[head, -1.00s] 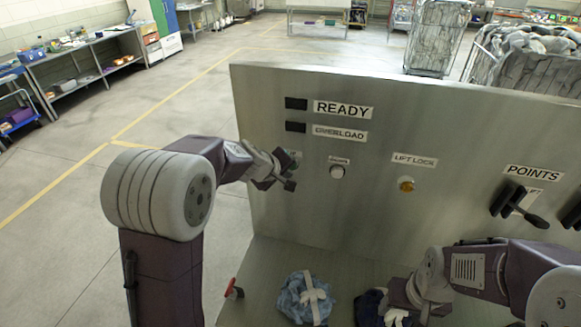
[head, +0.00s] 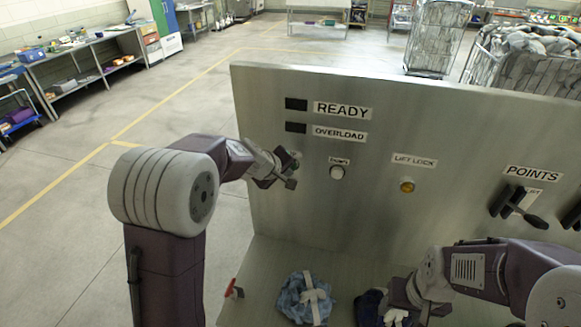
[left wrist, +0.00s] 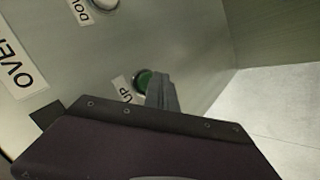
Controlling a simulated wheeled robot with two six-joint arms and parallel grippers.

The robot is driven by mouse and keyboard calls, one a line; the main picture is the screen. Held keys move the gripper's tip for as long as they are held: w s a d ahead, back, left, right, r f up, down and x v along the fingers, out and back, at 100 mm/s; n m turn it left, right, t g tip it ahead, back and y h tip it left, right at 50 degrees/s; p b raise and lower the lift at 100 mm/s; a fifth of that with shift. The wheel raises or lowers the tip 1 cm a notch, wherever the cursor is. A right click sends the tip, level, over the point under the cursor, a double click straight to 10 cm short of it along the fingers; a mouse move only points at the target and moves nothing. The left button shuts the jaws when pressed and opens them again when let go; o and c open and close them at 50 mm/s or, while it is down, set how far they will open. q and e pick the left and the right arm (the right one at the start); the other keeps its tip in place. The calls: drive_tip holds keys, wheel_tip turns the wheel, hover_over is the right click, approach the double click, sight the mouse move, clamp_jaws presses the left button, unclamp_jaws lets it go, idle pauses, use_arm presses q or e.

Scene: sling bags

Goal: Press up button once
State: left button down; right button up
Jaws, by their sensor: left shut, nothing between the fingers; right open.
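The green up button (left wrist: 143,80) sits beside its UP label (left wrist: 122,88) on the metal panel in the left wrist view. My left gripper (left wrist: 163,90) is shut and empty, its fingertips right at the button and partly covering it; I cannot tell whether they touch. In the head view the left gripper (head: 285,172) is in front of the panel and hides most of the button. My right gripper (head: 398,310) is low, over the panel's base near a dark bundle, open as far as it shows.
The white down button (head: 337,172) is right of the left gripper. An amber lift lock button (head: 407,186) and black levers (head: 518,208) are further right. A blue bundle (head: 303,298) and a dark bundle (head: 369,306) lie below. A red-handled item (head: 234,290) is at the base's left.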

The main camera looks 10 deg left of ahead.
use_arm(q)
drive_tip(key=shift+w, duration=0.5)
idle(0.8)
drive_tip(key=shift+s+b, duration=0.35)
drive_tip(key=shift+s, duration=0.5)
drive_tip(key=s+b, duration=0.2)
drive_tip(key=s, duration=0.3)
drive_tip(key=shift+a, duration=0.1)
idle(0.4)
